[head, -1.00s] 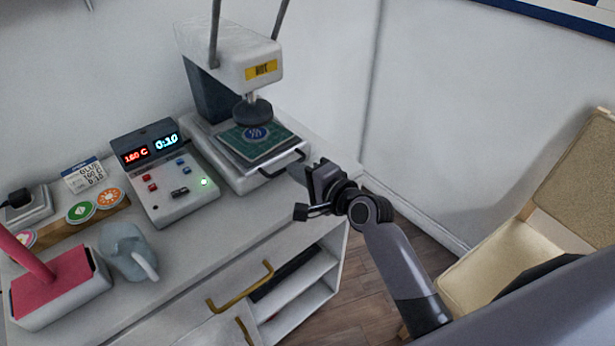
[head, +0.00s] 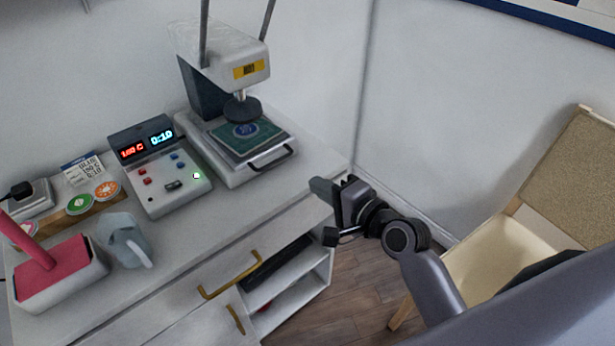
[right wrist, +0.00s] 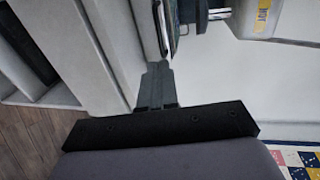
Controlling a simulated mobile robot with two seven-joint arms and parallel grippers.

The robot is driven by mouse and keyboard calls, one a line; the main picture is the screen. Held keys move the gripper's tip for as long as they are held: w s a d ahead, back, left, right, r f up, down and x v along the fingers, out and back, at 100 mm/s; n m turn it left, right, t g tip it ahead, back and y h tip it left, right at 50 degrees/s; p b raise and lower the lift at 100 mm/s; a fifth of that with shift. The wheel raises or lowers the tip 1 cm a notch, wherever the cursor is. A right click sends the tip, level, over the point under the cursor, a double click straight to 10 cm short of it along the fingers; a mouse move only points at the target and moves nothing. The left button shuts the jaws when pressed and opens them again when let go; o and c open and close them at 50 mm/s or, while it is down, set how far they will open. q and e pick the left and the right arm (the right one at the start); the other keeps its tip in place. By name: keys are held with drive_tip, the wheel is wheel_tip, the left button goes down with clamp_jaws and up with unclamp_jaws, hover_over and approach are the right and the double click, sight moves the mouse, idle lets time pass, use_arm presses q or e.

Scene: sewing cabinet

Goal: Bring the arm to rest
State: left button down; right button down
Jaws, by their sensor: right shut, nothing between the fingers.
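My right gripper (head: 322,190) is shut and empty. In the head view it hangs in the air off the right end of the white cabinet (head: 285,172), to the right of the heat press (head: 222,100) and apart from its handle (head: 272,158). In the right wrist view the closed fingers (right wrist: 155,75) point toward the edge of the cabinet top and the press. My left gripper does not show in the head view.
The press is open, with a green patterned piece (head: 248,138) on its lower plate. A control box (head: 160,170), a grey jug (head: 127,240) and a pink-topped block (head: 50,275) stand on the cabinet. A chair (head: 500,245) stands at right. Floor (head: 350,285) shows between.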

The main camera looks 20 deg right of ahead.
drive_tip(key=s+d+f+n+g+h, duration=0.1)
drive_tip(key=s+f+n+g+h, duration=0.2)
drive_tip(key=s+f+n, duration=1.3)
drive_tip(key=s+f+g, duration=0.1)
drive_tip(key=s+f, duration=0.1)
drive_tip(key=s, duration=0.1)
drive_tip(key=shift+d, duration=0.15)
